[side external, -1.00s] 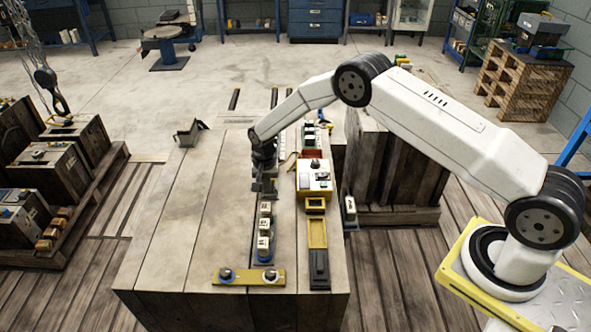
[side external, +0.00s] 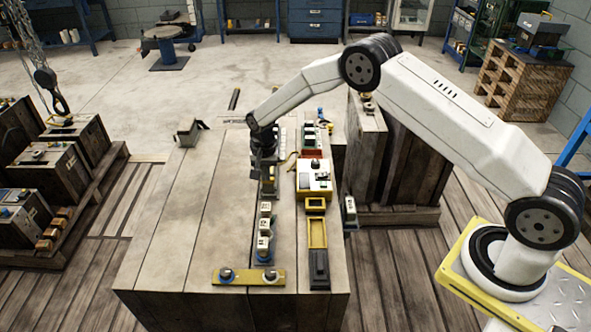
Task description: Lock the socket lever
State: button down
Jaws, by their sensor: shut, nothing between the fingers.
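A white and yellow unit (side external: 314,178) with a dark round knob on top stands on the bench, right of my gripper. The lever is not clearly made out. My gripper (side external: 268,189) points down over the dark rail, left of the unit and apart from it. It is shut and empty. Its fingertips are small and dark against the rail, so contact is unclear.
Several white blocks (side external: 265,225) line the rail in front of my gripper. A yellow bar (side external: 248,277) lies at the bench's front, and a yellow tray (side external: 317,233) at right. A dark bracket (side external: 190,132) stands at back left. The bench's left side is clear.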

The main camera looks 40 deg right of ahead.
notch_tip(320, 180, up, 3)
jog(key=shift+f, duration=0.1)
dwell(0.4)
jog(key=s+d+r+n+t, duration=0.15)
jog(key=s+r+n, duration=0.35)
jog(key=s+r, duration=0.6)
jog(key=s+r+n+t, duration=0.1)
jog(key=s+n, duration=0.3)
jog(key=s, duration=1.3)
jog(key=shift+s+d+r, duration=0.3)
jog(key=shift+d+r, duration=0.1)
jog(key=shift+r, duration=0.05)
